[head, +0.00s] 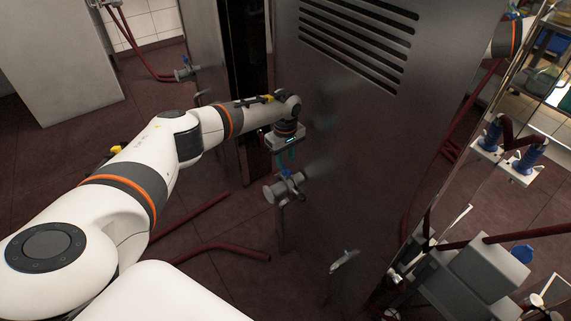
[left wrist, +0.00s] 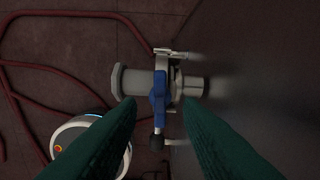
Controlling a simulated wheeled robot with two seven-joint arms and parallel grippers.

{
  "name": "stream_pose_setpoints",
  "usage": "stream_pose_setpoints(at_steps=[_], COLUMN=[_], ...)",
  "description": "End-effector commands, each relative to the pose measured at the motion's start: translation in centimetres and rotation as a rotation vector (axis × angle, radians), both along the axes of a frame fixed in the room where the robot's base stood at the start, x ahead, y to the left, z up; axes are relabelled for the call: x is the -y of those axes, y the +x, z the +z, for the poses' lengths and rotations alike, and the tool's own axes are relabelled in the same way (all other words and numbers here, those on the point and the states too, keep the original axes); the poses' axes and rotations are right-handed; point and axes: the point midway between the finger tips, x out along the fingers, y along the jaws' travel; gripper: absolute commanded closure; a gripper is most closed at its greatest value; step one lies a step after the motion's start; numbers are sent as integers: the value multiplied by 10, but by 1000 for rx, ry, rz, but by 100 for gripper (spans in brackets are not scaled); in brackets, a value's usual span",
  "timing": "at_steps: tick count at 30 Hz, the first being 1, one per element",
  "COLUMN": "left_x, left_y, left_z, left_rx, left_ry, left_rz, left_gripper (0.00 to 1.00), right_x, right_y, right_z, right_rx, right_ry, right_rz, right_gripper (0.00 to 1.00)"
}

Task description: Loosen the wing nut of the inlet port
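The inlet port (head: 284,188) is a short grey pipe stub standing out from the metal cabinet's side, with a clamp around it. A blue wing nut (left wrist: 159,95) sits on the clamp in the left wrist view; in the head view it shows as a small blue part (head: 287,173). My left gripper (head: 288,158) is just above the port, pointing down. In the left wrist view its two green fingers (left wrist: 158,108) are spread apart, with the wing nut seen between them and no visible contact. My right gripper does not show.
The metal cabinet (head: 350,140) with slots stands right beside the port. Dark red hoses (head: 225,248) lie on the tiled floor below. Another pipe fitting (head: 187,72) is further back. A white holder with blue-topped parts (head: 508,160) is at the right.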

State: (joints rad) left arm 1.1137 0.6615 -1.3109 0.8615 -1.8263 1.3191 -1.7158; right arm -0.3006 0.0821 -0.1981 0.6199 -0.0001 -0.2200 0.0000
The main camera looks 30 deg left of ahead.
Motion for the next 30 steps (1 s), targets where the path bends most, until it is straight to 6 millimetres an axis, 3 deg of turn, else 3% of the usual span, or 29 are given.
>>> stream_pose_setpoints(at_steps=[6,17,24,30], left_x=[0,0,0,0], left_y=[0,0,0,0], left_z=[-27,-33,-32,-32], left_rx=[0,2,1,1], left_ry=[-1,-1,-1,0], left_rz=[1,1,1,6], left_gripper=[67,67,100,100], right_x=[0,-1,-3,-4], right_y=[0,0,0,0], right_z=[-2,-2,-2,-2], right_rx=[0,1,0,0], right_ry=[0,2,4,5], right_rz=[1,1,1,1], right_gripper=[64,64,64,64])
